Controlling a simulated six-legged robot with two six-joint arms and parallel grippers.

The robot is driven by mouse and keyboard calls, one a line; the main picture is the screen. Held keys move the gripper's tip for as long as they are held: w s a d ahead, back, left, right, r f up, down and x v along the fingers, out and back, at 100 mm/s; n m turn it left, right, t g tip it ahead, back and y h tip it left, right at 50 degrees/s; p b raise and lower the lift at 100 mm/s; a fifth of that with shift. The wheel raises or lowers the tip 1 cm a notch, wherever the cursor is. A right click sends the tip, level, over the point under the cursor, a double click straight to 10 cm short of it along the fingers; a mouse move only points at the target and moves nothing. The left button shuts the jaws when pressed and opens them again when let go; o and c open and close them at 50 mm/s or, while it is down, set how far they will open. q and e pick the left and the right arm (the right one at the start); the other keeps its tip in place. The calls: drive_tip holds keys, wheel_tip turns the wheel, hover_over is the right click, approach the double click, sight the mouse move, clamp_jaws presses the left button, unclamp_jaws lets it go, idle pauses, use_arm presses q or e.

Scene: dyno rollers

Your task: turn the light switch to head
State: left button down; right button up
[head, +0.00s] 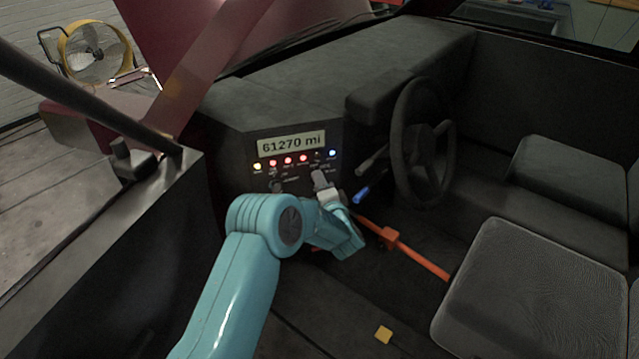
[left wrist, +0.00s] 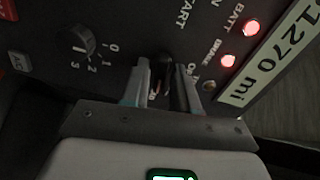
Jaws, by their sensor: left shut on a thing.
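The dash panel (head: 262,165) carries the controls below the mileage display. My left gripper (head: 321,181) reaches the panel at its lower right, under the row of lamps. In the left wrist view the two fingers of my left gripper (left wrist: 163,78) are closed around a small dark knob (left wrist: 165,60), one finger on each side. This knob appears to be the light switch. Lettering beside it is mostly covered by the fingers, so its setting cannot be read. In the head view the gripper hides the knob. My right gripper is in neither view.
A rotary knob (left wrist: 77,42) marked 0 to 3 is beside the gripper. Red lamps (left wrist: 228,60) and the display (left wrist: 262,65) are on the other side. The steering wheel (head: 402,150), a blue-tipped lever (head: 362,195) and an orange bar (head: 420,260) are right of the gripper.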

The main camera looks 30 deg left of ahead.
use_arm(q)
drive_tip(key=c, duration=1.2)
unclamp_jaws()
drive_tip(key=shift+d, duration=0.1)
drive_tip(key=shift+o, duration=0.2)
drive_tip(key=b+v, duration=0.1)
drive_tip(key=v, duration=1.5)
drive_tip(key=shift+s, duration=0.15)
